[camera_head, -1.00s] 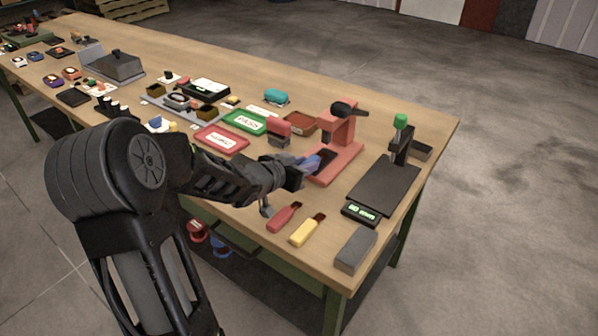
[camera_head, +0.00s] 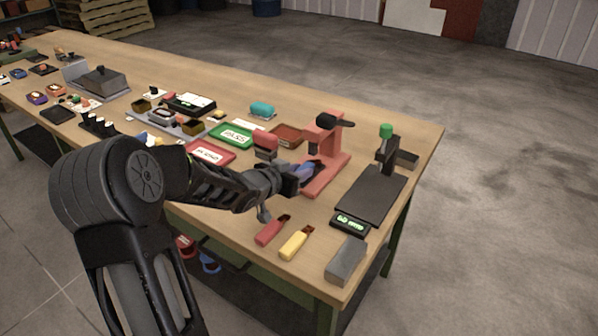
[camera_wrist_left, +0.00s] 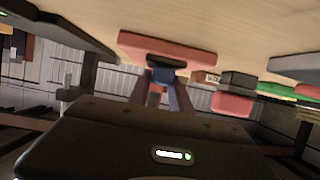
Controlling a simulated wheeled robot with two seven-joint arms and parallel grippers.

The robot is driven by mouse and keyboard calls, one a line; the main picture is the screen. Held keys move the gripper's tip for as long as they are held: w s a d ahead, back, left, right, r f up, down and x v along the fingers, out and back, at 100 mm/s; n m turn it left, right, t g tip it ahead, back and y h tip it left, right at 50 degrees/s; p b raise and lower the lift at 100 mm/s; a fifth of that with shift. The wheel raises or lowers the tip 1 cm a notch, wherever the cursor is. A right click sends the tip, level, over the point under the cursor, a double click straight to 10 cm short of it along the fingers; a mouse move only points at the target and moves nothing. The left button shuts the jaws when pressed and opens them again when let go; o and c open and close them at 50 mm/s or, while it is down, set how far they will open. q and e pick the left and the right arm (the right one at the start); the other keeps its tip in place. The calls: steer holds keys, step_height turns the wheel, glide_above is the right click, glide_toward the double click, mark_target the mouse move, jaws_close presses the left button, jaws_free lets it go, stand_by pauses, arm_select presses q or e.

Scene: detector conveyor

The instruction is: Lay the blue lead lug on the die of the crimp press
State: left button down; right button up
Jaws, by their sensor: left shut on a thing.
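The crimp press (camera_head: 326,172) is red with a black-tipped lever and stands near the right part of the bench. My left gripper (camera_head: 293,178) is shut on the blue lead lug (camera_head: 306,171) at the near left side of the press. The lug lies over the press base, close to the dark die area; I cannot tell whether it touches the die. In the left wrist view the picture is upside down: the blue lug (camera_wrist_left: 162,75) shows between the fingertips (camera_wrist_left: 161,84), in front of the red press (camera_wrist_left: 168,46). My right gripper is not in view.
A red-handled piece (camera_head: 272,230) and a yellow-handled piece (camera_head: 297,243) lie near the front edge. A grey block (camera_head: 346,260) and a black gauge plate (camera_head: 371,194) are to the right. A green PASS tray (camera_head: 236,134) and a red tray (camera_head: 209,153) lie left.

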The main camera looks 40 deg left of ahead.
arm_select(q)
steer(key=shift+f, duration=0.2)
stand_by(0.3)
steer(key=c, duration=1.1)
jaws_free()
steer(key=p+v, duration=0.1)
steer(key=v, duration=0.6)
steer(key=shift+s+r, duration=0.1)
steer(key=shift+r, duration=0.05)
steer(key=shift+s, duration=0.3)
